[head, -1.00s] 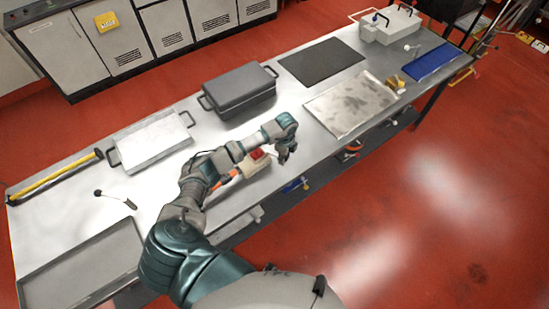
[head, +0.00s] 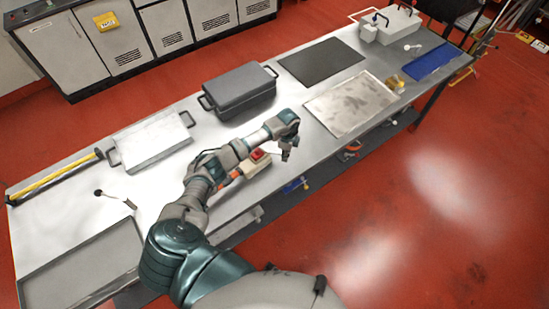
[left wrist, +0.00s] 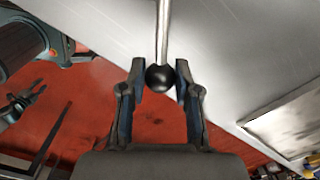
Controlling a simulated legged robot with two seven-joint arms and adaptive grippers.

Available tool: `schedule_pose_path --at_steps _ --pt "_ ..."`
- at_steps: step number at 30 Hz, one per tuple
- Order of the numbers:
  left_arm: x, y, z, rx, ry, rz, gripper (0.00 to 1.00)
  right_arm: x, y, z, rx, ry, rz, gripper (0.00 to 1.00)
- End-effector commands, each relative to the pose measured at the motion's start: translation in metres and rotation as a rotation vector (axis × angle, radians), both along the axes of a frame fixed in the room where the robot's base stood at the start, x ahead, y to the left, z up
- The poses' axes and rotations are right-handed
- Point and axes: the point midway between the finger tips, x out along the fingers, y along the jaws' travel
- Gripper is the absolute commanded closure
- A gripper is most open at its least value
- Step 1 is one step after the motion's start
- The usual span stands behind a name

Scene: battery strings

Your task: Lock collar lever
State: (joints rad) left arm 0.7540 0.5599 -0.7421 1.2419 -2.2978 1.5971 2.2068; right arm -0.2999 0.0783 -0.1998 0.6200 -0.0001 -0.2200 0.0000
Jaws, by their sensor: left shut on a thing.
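My left gripper (head: 286,153) is above the front edge of the bench, right of a pale block with a red top (head: 257,161). In the left wrist view, the lever shows as a thin metal rod (left wrist: 163,35) ending in a black ball knob (left wrist: 160,78). The knob sits between the two fingers of my left gripper, which are shut on it. The collar at the lever's other end is out of the wrist view. What looks like my right gripper (left wrist: 26,97) hangs over the floor at the wrist view's left, fingers apart; it is not in the head view.
On the steel bench, a grey lidded case (head: 240,92) stands behind my left arm. A flat metal tray (head: 349,103) lies to the right, with a dark mat (head: 320,60) behind it. A pale tray (head: 152,142) and a yellow-black bar (head: 55,178) lie to the left.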

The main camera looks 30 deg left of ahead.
Motion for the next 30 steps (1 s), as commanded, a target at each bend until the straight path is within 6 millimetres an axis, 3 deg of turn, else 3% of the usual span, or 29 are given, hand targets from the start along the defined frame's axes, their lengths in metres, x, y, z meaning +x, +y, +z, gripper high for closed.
schedule_pose_path --at_steps 14,30 --pt "0.003 0.0 0.0 -0.001 0.0 0.032 1.0 0.0 -0.001 0.0 -0.001 0.0 0.0 0.6" --pt "0.018 0.007 0.0 0.0 -0.001 0.234 1.0 0.0 -0.002 -0.001 -0.002 0.001 0.001 0.6"
